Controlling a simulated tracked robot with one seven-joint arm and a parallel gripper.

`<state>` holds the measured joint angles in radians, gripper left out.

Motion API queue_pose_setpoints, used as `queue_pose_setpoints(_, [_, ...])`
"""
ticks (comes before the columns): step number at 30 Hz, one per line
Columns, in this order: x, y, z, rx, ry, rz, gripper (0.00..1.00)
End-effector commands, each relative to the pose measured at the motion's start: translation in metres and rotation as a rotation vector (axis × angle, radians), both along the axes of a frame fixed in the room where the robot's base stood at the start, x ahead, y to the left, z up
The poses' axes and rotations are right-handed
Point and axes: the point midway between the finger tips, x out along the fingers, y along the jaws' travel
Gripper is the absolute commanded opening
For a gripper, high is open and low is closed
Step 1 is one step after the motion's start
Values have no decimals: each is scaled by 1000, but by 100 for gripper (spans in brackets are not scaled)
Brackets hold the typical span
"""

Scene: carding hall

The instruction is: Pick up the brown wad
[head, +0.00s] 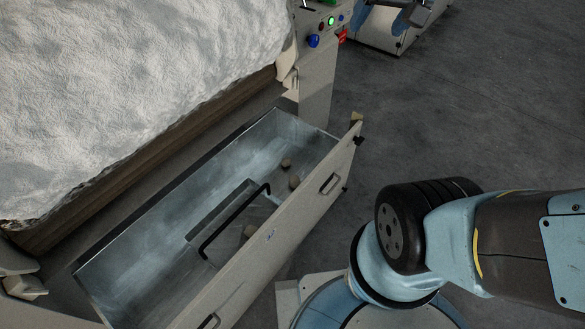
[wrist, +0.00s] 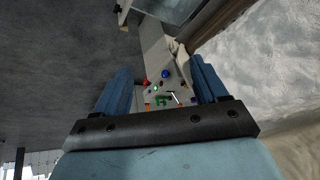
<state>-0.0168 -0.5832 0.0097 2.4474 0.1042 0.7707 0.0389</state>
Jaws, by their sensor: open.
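Small brownish wads lie in the open metal drawer (head: 140,250) in the head view. One brown wad (head: 286,162) is near the drawer's far right end, and a second wad (head: 294,182) is just below it, close to the front panel. The gripper is outside the head view.
A black bar handle (head: 235,222) rises from a box in the drawer. White fibre (head: 130,85) covers the machine above. The control panel (head: 318,38) has coloured buttons and also shows in the wrist view (wrist: 163,88). Bare grey floor (head: 470,110) lies right of the drawer.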

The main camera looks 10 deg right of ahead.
Motion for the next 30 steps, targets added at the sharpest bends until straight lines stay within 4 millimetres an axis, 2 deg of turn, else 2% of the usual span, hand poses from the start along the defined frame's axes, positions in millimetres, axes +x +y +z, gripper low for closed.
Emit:
queue_pose_setpoints(3, [38, 13, -8, 59, 4, -29, 72])
queue_pose_setpoints(11, [117, 40, -34, 182, 1, -117, 72])
queue_pose_setpoints(17, [174, 58, -65, 263, 3, -207, 72])
queue_pose_setpoints(23, [228, 72, -107, 329, 4, -312, 72])
queue_pose_setpoints(30, [282, 87, -171, 381, 6, -449, 72])
